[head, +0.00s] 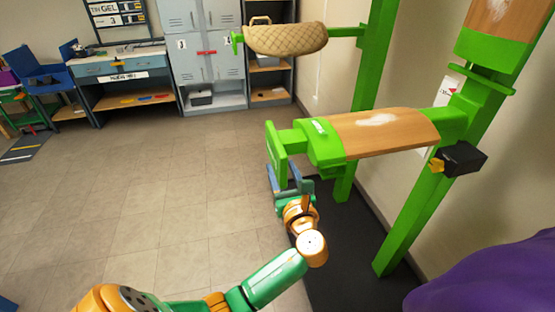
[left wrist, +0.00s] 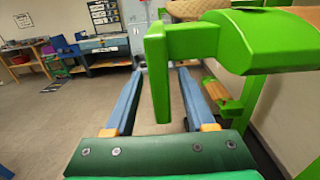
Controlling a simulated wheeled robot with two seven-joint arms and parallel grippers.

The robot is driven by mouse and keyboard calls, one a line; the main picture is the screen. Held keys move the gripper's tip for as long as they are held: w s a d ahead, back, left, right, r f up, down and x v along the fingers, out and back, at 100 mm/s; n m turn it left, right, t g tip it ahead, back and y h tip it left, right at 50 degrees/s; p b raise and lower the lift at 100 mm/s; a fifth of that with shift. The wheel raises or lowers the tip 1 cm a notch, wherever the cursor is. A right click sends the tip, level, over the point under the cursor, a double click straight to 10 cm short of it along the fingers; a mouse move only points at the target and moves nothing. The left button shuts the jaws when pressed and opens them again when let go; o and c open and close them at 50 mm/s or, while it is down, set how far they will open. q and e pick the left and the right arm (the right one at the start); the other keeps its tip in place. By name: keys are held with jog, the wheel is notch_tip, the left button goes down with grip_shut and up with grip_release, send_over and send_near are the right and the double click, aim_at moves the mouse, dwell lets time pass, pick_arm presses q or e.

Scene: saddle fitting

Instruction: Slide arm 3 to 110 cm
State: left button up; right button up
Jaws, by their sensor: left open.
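A green rack arm with a wooden, rounded top (head: 385,132) reaches left from a green post. Its free end carries a flat upright green end plate (head: 276,150), which also shows in the left wrist view (left wrist: 157,80). My left gripper (head: 284,178) is just below this plate in the head view. In the left wrist view its two blue fingers (left wrist: 160,72) are open, with the plate's lower part appearing between them and a gap to the right finger. I cannot tell whether either finger touches it. No arm number is readable. My right gripper is not in view.
A higher rack arm holds a quilted tan pad (head: 285,39). A black box with an orange lever (head: 460,160) sits on the right post (head: 415,210). Purple material (head: 490,275) fills the lower right corner. Grey lockers (head: 205,55) and a workbench (head: 122,75) stand behind.

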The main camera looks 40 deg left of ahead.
pick_arm(q)
jog(key=shift+x, duration=1.05)
jog(key=shift+w+a+f, duration=0.1)
jog(key=shift+w+a, duration=0.1)
jog(key=shift+w, duration=0.05)
jog(key=shift+s, duration=0.1)
grip_shut()
